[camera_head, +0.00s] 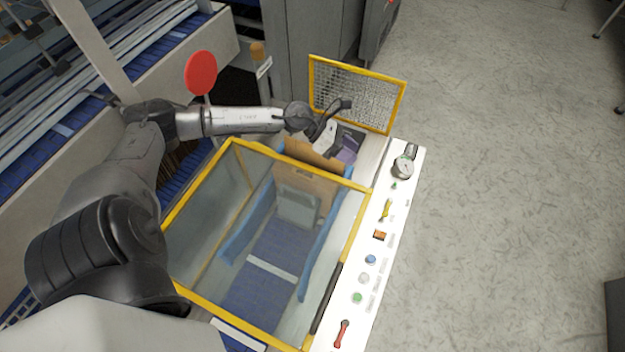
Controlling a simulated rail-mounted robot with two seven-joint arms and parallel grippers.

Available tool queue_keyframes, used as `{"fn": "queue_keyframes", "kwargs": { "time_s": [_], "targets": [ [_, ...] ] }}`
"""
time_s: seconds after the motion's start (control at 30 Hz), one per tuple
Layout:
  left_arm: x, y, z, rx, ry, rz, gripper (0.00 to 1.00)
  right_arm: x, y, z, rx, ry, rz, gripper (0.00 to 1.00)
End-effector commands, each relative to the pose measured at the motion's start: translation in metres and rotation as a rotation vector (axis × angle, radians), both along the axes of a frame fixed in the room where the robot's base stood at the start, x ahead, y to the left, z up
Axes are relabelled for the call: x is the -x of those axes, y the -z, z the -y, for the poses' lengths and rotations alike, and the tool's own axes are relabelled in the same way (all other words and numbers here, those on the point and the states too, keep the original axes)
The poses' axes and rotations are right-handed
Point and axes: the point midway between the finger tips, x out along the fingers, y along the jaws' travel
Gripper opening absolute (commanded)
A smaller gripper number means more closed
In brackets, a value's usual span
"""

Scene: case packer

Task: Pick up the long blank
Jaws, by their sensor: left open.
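My left arm reaches in from the left, and my left gripper (328,118) is open at the far end of the machine, near the yellow-framed mesh guard. Below and beside it stands a brown cardboard piece (315,157), upright behind the clear cover; I cannot tell for sure whether it is the long blank. A pale item and a purple item (347,149) sit close under the gripper. I see nothing held between the fingers. My right gripper is not in view.
A yellow-framed clear cover (232,143) lies over the blue conveyor. The mesh guard (357,93) stands behind the gripper. A white control panel (372,262) with buttons and a gauge runs along the right.

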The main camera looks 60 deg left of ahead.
Motion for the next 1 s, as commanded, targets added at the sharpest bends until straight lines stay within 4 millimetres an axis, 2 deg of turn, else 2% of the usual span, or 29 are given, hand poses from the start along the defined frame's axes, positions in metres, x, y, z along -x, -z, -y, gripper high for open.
{"fn": "queue_keyframes", "kwargs": {
  "time_s": [0.03, 0.2, 0.3, 0.4, 0.57, 0.8, 1.0],
  "targets": [
    [0.002, 0.01, -0.029, -0.128, 0.059, -0.012, 0.41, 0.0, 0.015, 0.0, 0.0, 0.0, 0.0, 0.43],
    [0.023, 0.014, -0.111, -0.451, 0.226, -0.109, 0.41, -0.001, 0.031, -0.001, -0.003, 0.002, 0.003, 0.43],
    [0.035, 0.01, -0.146, -0.566, 0.281, -0.168, 0.41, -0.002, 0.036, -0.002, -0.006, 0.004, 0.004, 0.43],
    [0.045, 0.005, -0.169, -0.635, 0.314, -0.214, 0.41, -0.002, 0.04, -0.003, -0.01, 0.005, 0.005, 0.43],
    [0.05, 0.012, -0.18, -0.676, 0.337, -0.25, 0.41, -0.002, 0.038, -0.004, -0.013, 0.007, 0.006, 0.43],
    [0.041, 0.049, -0.167, -0.677, 0.34, -0.252, 0.41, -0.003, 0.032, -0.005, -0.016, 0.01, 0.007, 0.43],
    [0.035, 0.072, -0.16, -0.677, 0.338, -0.251, 0.41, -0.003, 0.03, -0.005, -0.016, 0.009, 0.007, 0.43]
  ]
}}
